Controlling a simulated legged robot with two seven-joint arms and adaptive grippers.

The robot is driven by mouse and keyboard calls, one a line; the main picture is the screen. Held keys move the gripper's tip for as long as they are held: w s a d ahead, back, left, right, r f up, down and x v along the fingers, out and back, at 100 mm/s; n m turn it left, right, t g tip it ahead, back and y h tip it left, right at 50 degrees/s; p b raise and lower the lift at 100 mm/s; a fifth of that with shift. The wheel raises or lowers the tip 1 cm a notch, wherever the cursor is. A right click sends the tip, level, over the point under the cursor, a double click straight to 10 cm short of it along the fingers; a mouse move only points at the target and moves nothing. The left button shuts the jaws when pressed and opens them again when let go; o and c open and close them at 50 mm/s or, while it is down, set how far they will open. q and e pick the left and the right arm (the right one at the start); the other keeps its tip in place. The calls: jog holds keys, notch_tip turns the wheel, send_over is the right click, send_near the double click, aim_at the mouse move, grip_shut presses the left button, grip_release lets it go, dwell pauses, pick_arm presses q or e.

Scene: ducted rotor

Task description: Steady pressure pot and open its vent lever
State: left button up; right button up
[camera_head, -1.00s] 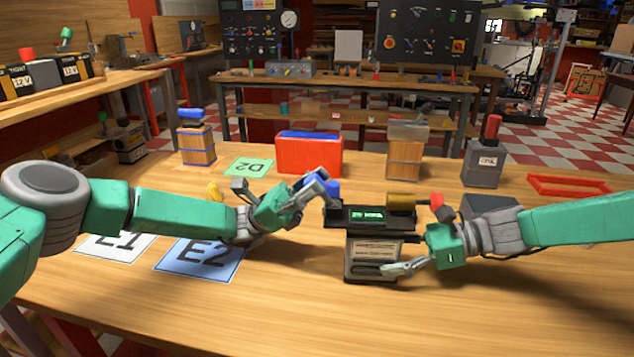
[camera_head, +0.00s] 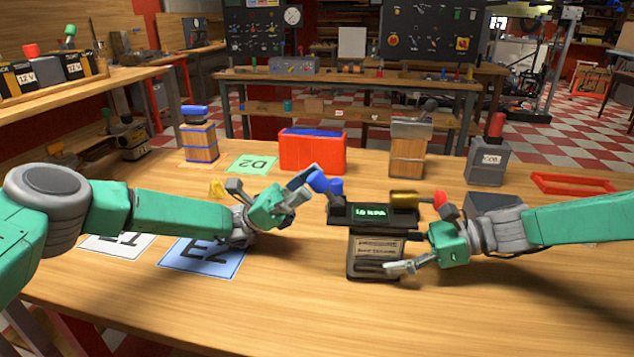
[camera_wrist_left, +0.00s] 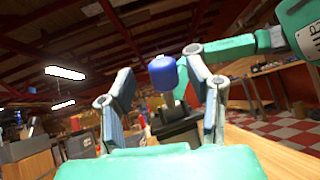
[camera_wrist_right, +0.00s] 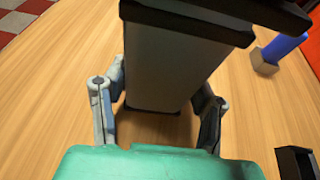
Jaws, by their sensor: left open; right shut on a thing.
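The pressure pot (camera_head: 376,250) stands upright on the table, with a black top, a brass cylinder (camera_head: 405,199) and a lit green display (camera_head: 370,212) that seems to read 10 kPa. A blue-knobbed lever (camera_head: 335,187) rises at its left end. My left gripper (camera_head: 307,184) is open at the lever. In the left wrist view the blue knob (camera_wrist_left: 162,73) appears between the spread fingers (camera_wrist_left: 160,80). My right gripper (camera_head: 415,248) is shut on the pot's body from the right. In the right wrist view its fingers (camera_wrist_right: 160,95) flank the grey body (camera_wrist_right: 170,65).
A red box (camera_head: 312,153), a blue-topped wooden container (camera_head: 199,143), another wooden container (camera_head: 407,155) and a grey box with a red handle (camera_head: 487,160) stand behind. A red frame (camera_head: 572,184) lies at right. The table front is clear.

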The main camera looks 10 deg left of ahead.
pick_arm(q)
jog(key=w+a, duration=0.2)
jog(key=a, duration=0.8)
jog(key=shift+w+a, duration=0.25)
